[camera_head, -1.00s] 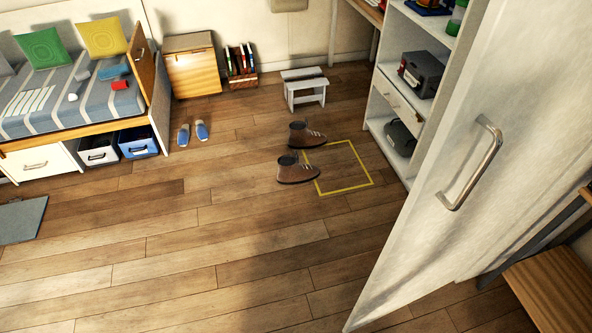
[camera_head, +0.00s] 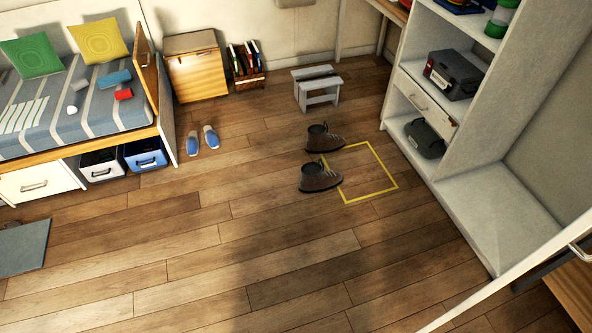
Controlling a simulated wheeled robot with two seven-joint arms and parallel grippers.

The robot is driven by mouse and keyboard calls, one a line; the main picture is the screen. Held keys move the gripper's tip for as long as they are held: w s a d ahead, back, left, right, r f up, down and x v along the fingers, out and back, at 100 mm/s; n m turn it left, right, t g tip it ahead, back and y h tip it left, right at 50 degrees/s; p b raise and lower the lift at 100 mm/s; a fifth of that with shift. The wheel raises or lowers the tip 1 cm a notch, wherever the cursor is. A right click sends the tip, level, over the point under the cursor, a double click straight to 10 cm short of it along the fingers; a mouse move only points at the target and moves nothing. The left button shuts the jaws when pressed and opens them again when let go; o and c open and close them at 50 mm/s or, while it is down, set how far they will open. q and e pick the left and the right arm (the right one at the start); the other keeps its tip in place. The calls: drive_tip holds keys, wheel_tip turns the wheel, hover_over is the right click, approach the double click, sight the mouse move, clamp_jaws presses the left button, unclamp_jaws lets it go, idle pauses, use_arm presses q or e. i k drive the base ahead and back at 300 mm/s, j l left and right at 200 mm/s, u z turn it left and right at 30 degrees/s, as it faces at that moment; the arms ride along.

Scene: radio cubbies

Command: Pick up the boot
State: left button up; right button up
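Two brown boots stand upright on the wooden floor near the middle of the view. The nearer boot (camera_head: 319,178) has its toe pointing right, at the left edge of a yellow square outline (camera_head: 368,200) on the floor. The farther boot (camera_head: 324,139) stands just behind it, close to the outline's far left corner. Neither of my grippers shows in this view, and nothing touches the boots.
A small stool (camera_head: 318,88) stands behind the boots. A white shelf unit (camera_head: 478,190) is on the right. Blue slippers (camera_head: 202,139) lie left, by the bed (camera_head: 90,115). A grey mat (camera_head: 23,248) lies far left. The front floor is clear.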

sight(313, 179)
drive_tip(key=i+j+u, duration=0.1)
drive_tip(key=i, duration=0.4)
drive_tip(key=i+j+u, duration=0.1)
drive_tip(key=i+j, duration=0.15)
drive_tip(key=i, duration=0.25)
drive_tip(key=i+l, duration=0.2)
drive_tip(key=l, duration=0.15)
drive_tip(key=i+l+u, duration=0.1)
drive_tip(key=i+l, duration=0.3)
drive_tip(key=l, duration=0.25)
drive_tip(key=i+l+u, duration=0.1)
drive_tip(key=l, duration=0.25)
drive_tip(key=i+l, duration=0.1)
drive_tip(key=l, duration=0.35)
drive_tip(key=i+l, duration=0.15)
drive_tip(key=l, duration=0.25)
drive_tip(key=i+l+u, duration=0.1)
drive_tip(key=l, duration=0.35)
drive_tip(key=i+l, duration=0.1)
drive_tip(key=l, duration=0.35)
